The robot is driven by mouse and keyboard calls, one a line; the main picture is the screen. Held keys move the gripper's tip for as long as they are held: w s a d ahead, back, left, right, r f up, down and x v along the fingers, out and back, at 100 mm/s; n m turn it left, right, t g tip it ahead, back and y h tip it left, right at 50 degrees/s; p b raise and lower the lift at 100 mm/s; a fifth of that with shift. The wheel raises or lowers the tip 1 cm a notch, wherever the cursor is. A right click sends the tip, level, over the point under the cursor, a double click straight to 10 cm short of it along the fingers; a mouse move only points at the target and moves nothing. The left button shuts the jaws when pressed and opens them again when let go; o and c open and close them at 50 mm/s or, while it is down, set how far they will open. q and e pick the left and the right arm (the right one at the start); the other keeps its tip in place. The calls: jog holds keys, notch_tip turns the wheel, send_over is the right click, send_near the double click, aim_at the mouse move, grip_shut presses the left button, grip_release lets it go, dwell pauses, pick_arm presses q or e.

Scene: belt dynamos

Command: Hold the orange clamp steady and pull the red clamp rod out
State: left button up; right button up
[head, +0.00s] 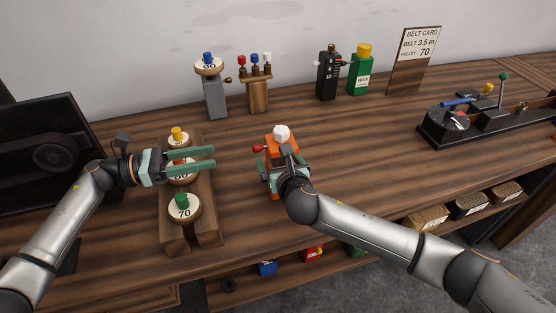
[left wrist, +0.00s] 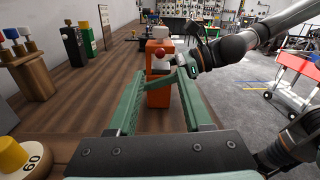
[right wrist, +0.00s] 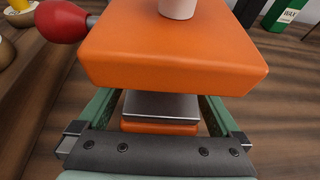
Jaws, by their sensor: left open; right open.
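The orange clamp (head: 285,139) stands on the bench with a white knob (head: 281,131) on top. The red clamp rod (head: 257,148) sticks out of its left side, ending in a round red knob; this knob faces the left wrist view (left wrist: 160,54). My right gripper (right wrist: 155,100) is open, its fingers on either side of the clamp's grey and orange lower part, under the orange top block. Whether they touch it I cannot tell. My left gripper (head: 214,156) is open and empty, left of the red knob and apart from it, fingers pointing toward it.
A wooden rack (head: 207,232) with numbered pulleys lies below my left gripper. A black machine (head: 470,130) is at right. Bench between is clear.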

aim_at(259, 148)
grip_shut()
dwell(0.9)
pick_arm(q)
jog(key=shift+o, duration=0.3)
jog(key=m, duration=0.2)
jog(key=a+m, duration=0.1)
jog(key=m, duration=0.1)
jog(key=shift+s+a, duration=0.15)
jog(key=shift+a, duration=0.05)
pick_arm(e)
jog(key=shift+f, duration=0.1)
pick_arm(q)
jog(key=shift+d, duration=0.15)
jog(key=x, duration=1.1)
jog(key=shift+d, duration=0.25)
jog(key=shift+c, duration=0.2)
grip_shut()
